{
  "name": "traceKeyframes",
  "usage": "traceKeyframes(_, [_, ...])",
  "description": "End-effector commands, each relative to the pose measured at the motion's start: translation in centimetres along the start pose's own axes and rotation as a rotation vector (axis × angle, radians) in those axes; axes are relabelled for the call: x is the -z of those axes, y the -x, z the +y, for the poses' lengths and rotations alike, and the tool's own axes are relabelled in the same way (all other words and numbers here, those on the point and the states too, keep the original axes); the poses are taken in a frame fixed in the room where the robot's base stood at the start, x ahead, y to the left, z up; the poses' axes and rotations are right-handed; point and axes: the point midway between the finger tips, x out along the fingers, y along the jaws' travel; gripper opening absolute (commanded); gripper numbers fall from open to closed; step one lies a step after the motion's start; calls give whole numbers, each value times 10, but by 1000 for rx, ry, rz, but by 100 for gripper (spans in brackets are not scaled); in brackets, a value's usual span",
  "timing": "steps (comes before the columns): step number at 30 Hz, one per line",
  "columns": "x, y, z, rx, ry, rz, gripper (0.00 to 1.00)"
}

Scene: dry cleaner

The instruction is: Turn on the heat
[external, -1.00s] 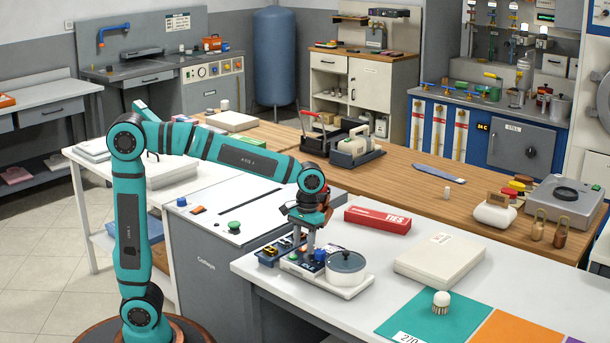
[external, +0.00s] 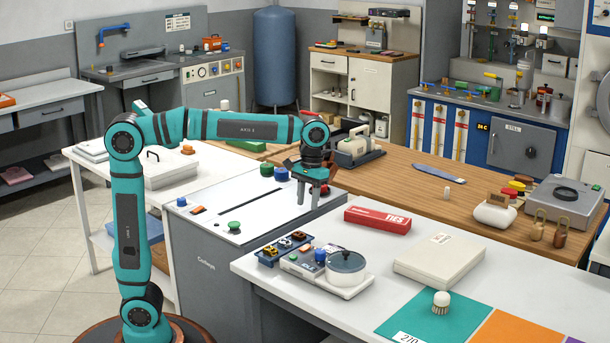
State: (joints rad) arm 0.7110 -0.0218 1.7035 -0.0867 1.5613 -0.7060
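A small white appliance (external: 292,264) stands on the front white table, with a blue knob (external: 320,255) and a grey lidded pot (external: 346,264) on its right. Whether its heat is on is too small to tell.
A blue tray of small parts (external: 268,257) sits left of the appliance. A red ties box (external: 378,220) and a white box (external: 440,260) lie to the right.

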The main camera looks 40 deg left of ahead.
Motion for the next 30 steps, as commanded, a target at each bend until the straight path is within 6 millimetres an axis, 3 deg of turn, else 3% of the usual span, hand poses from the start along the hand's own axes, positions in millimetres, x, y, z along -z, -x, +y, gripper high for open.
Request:
traceKeyframes(3, [0,18,0,-1,0,1,40])
traceKeyframes(9, [0,32,0,0,0,0,40])
traceKeyframes(25, [0,34,-2,-3,0,4,40])
traceKeyframes(30, [5,39,-26,-55,3,71,40])
